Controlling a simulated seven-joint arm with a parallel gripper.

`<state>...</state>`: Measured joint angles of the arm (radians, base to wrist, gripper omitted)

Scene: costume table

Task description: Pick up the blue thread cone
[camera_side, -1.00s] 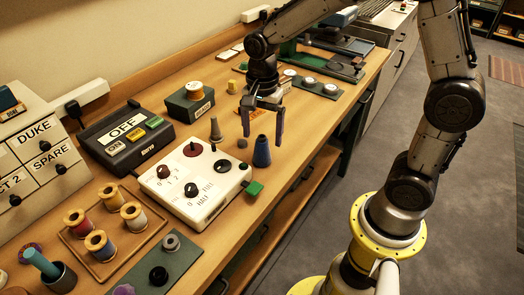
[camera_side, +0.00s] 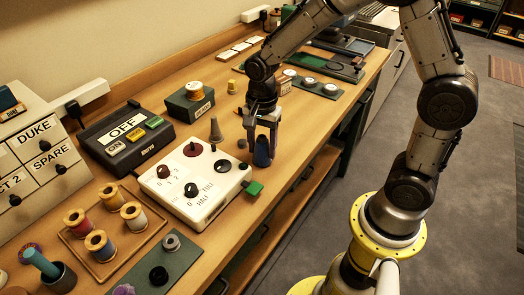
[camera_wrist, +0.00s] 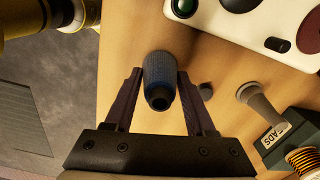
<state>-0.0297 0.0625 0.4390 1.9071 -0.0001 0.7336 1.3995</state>
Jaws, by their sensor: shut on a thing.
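The blue thread cone (camera_side: 262,154) stands upright on the wooden table, to the right of the white dial panel. My gripper (camera_side: 262,140) is lowered over it, with its fingers on either side of the cone's upper part. In the wrist view the cone (camera_wrist: 159,80) shows between the two fingertips of my gripper (camera_wrist: 159,74), its dark tip toward the palm. The jaws are shut on the cone. The cone's base seems to be at the table surface; whether it is clear of it I cannot tell.
A grey cone (camera_side: 215,130) and a small dark knob (camera_side: 242,143) stand nearby. The table's front edge is close on the right. A tray (camera_side: 99,272) of spools is farther left.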

